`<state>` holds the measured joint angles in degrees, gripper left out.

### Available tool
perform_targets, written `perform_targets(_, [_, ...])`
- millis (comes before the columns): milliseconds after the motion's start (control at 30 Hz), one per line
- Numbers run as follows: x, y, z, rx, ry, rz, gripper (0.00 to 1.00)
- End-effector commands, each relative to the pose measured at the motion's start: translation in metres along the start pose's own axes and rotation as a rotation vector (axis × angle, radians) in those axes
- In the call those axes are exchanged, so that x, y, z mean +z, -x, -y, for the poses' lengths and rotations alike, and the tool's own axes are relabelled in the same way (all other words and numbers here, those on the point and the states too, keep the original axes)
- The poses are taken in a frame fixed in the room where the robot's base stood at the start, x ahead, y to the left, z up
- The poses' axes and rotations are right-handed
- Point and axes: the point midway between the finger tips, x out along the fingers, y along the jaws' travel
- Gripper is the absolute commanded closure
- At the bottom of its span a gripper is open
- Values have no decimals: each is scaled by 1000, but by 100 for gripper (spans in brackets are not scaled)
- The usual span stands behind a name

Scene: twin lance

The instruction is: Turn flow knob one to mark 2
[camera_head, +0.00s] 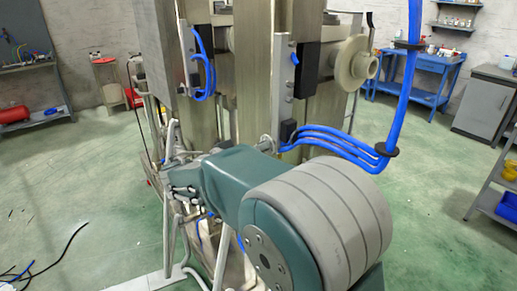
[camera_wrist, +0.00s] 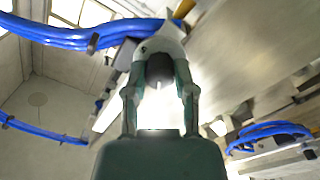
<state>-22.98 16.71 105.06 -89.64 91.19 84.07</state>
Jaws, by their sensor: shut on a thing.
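In the wrist view my gripper (camera_wrist: 160,50) reaches up from its teal palm, with one finger on each side. The fingertips close in on a small dark grey, rounded piece (camera_wrist: 158,68), which looks like a knob. Its markings, its pointer and its number cannot be read, so I cannot tell which knob it is or where it points. In the head view my teal and grey arm covers the front of the tall metal machine (camera_head: 255,70), and the fingertips cannot be made out there.
Blue hoses (camera_head: 335,143) loop beside my arm and also cross the upper left of the wrist view (camera_wrist: 75,38). A pale round flanged part (camera_head: 355,64) juts from the machine's right. A blue workbench (camera_head: 415,75) stands back right. Dark cables (camera_head: 60,255) lie on the green floor at left.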

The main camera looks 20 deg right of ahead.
Motion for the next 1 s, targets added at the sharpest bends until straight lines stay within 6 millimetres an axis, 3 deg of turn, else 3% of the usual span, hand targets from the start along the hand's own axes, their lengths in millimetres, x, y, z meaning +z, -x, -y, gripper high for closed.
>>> perform_targets(500, [-2, 1, 2, -6, 319, -14, 100])
perform_targets(1000, [-2, 1, 3, -7, 372, -15, 100])
